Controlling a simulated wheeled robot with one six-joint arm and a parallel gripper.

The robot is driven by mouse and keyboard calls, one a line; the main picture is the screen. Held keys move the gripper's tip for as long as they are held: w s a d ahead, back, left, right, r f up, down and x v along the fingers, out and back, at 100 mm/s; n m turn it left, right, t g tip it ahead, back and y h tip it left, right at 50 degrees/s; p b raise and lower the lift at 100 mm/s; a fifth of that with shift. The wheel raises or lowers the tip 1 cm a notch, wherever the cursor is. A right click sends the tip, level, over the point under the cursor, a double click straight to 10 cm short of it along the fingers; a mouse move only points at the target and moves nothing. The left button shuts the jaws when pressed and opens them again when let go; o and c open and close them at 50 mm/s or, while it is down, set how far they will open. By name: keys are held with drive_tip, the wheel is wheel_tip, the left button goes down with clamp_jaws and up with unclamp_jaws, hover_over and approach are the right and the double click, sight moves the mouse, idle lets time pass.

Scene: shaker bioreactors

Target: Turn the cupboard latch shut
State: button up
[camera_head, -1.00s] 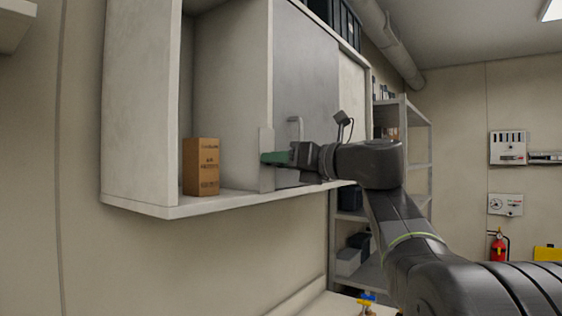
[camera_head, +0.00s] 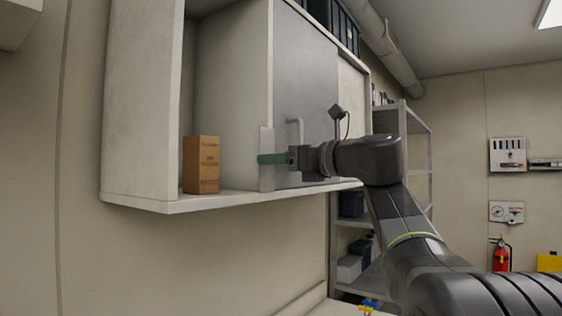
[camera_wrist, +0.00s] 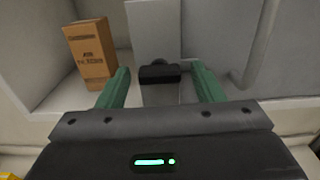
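The cupboard latch (camera_wrist: 160,73) is a small black piece on a grey plate (camera_wrist: 152,30). In the wrist view it lies crosswise between my fingers, with a gap on each side. The plate also shows in the head view (camera_head: 266,140), at the left edge of the grey sliding door (camera_head: 305,75). My gripper (camera_wrist: 161,78) has green fingers spread apart, one on each side of the latch. In the head view my gripper (camera_head: 272,158) is in front of the plate and hides the latch. Contact cannot be told.
An orange-brown box (camera_head: 201,165) stands in the open left part of the cupboard (camera_head: 140,110). A vertical door handle (camera_head: 296,130) is close by my gripper, at its right in the wrist view. A shelf rack (camera_head: 418,150) stands behind my arm.

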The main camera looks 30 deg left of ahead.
drive_tip(key=shift+d, duration=0.15)
drive_tip(key=s+d+b, duration=0.1)
drive_tip(key=d+b, duration=0.2)
drive_tip(key=d, duration=1)
drive_tip(key=shift+d, duration=0.25)
drive_tip(key=shift+s, duration=0.1)
drive_tip(key=w+a+p, duration=0.1)
drive_tip(key=a+p, duration=0.2)
drive_tip(key=a, duration=1)
drive_tip(key=shift+a, duration=0.4)
drive_tip(key=shift+w, duration=0.1)
